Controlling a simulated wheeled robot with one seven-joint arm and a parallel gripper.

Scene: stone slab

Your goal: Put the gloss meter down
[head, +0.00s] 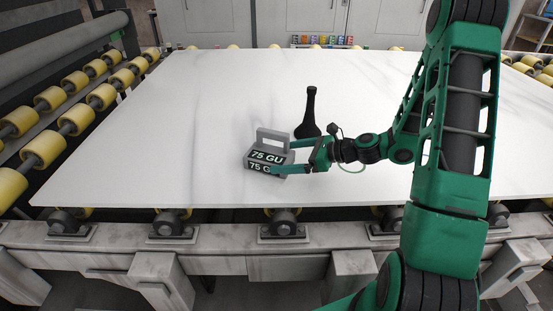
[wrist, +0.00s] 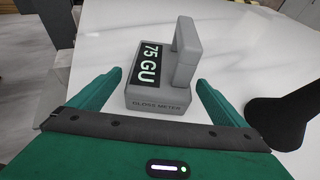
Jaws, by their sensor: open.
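The gloss meter (head: 262,168) is a grey box with a handle on top and a black display reading "75 GU". It stands upright on the white stone slab (head: 200,110), near the slab's front edge. It also shows in the wrist view (wrist: 160,101), with "GLOSS METER" on its near side. My green gripper (head: 283,157) is open around the near end of the meter. In the wrist view one finger is on each side of it, with a gap visible between the fingers (wrist: 160,92) and the meter's sides.
A black bottle-shaped object (head: 308,115) stands on the slab just behind my gripper; it shows at the right of the wrist view (wrist: 285,115). Yellow rollers (head: 45,145) line the slab's left side. The slab is clear to the left and behind the meter.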

